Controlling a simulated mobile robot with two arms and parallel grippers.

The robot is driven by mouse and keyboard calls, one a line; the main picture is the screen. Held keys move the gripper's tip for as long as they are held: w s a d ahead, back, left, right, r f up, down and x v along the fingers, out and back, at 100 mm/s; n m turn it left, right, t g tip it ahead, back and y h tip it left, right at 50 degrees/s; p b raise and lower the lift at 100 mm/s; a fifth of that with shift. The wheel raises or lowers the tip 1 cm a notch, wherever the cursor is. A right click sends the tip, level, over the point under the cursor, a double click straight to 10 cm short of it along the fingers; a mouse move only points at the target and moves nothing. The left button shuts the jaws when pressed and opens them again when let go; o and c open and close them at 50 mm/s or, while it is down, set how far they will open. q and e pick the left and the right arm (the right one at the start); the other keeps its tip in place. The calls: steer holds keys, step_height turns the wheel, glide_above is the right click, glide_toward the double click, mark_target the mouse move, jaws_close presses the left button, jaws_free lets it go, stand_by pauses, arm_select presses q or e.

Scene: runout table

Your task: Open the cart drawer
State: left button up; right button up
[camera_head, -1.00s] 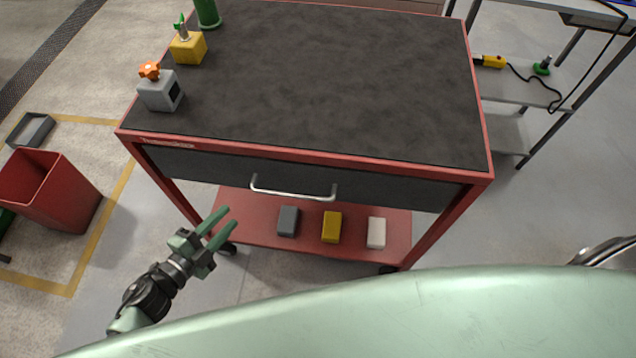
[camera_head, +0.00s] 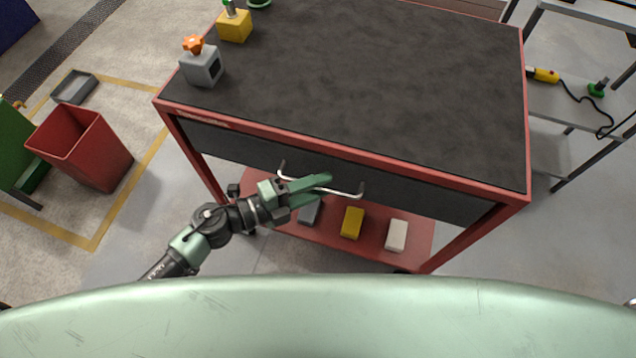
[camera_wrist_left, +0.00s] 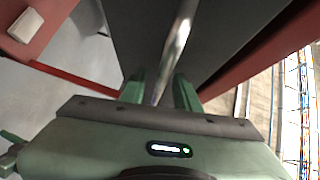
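The cart (camera_head: 400,85) has a red frame and a dark top. Its dark drawer (camera_head: 425,195) sits flush under the top and looks closed. The silver bar handle (camera_head: 345,193) runs across the drawer front. My left gripper (camera_head: 325,188) is at the handle, its green fingers overlapping the bar's left and middle part in the head view. In the left wrist view, the handle (camera_wrist_left: 177,42) runs between the two fingers of the left gripper (camera_wrist_left: 160,92), with a gap visible on both sides. The fingers are open. My right gripper is not in view.
Grey and yellow boxes with knobs (camera_head: 203,67) (camera_head: 235,27) stand on the cart's left side. Several small blocks, including a yellow one (camera_head: 352,222), lie on the lower shelf. A red bin (camera_head: 85,150) stands left. A grey shelf unit (camera_head: 560,115) stands right.

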arm_select(q)
jaws_close()
stand_by(1.4)
